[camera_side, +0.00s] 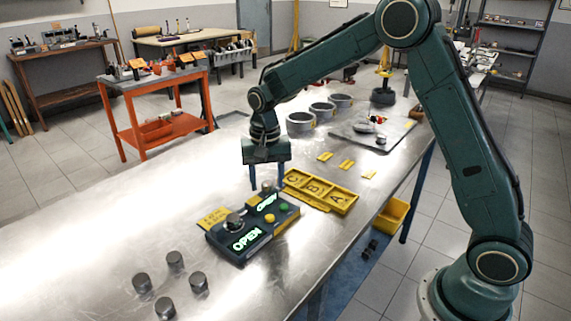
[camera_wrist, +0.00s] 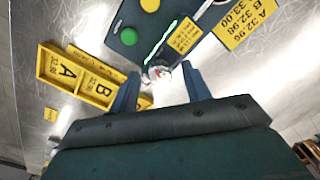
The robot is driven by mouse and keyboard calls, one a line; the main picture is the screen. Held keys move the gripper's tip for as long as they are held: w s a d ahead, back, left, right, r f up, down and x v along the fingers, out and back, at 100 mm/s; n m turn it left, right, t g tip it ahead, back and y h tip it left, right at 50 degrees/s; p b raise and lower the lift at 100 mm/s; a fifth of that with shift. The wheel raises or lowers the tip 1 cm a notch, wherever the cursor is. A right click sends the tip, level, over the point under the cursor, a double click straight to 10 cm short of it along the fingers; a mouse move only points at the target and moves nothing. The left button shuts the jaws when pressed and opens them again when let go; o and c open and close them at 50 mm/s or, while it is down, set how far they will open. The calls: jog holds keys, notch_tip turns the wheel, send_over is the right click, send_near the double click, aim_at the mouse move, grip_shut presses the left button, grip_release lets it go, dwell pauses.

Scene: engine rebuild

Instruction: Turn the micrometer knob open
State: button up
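The dark gauge box (camera_side: 226,240) lies on the metal bench, with two lit displays that both read OPEN. One grey knob (camera_side: 235,222) is on its near part. A second small grey knob (camera_side: 267,186) is at its far end, between the fingers of my gripper (camera_side: 267,187). In the wrist view, a shiny knob with a red mark (camera_wrist: 160,73) sits between the two blue fingertips of my gripper (camera_wrist: 159,71). The fingers are apart, with a gap on each side of the knob. The box's green button (camera_wrist: 129,37) and yellow button (camera_wrist: 150,5) show there too.
A yellow tray (camera_side: 318,191) marked A, B and C lies right of the box. Several grey cylinders (camera_side: 175,260) stand at the near left. Metal rings (camera_side: 301,122) and a plate (camera_side: 352,133) with parts are farther back. The bench's left side is clear.

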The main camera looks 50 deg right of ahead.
aim_at(270, 184)
notch_tip(270, 184, up, 14)
dwell(1.0)
jog(key=s+r+n+t, duration=0.1)
jog(key=s+r+n, duration=0.15)
jog(key=s, duration=0.45)
jog(key=s+r+n+t, duration=0.1)
jog(key=s+r+t, duration=0.15)
jog(key=s, duration=0.55)
jog(key=s+f+n+t, duration=0.1)
jog(key=s+f+n, duration=0.1)
jog(key=s, duration=0.5)
jog(key=s+f+n+t, duration=0.1)
jog(key=s+n, duration=0.1)
jog(key=s, duration=0.5)
jog(key=shift+s+d+f, duration=0.35)
jog(key=shift+d, duration=0.1)
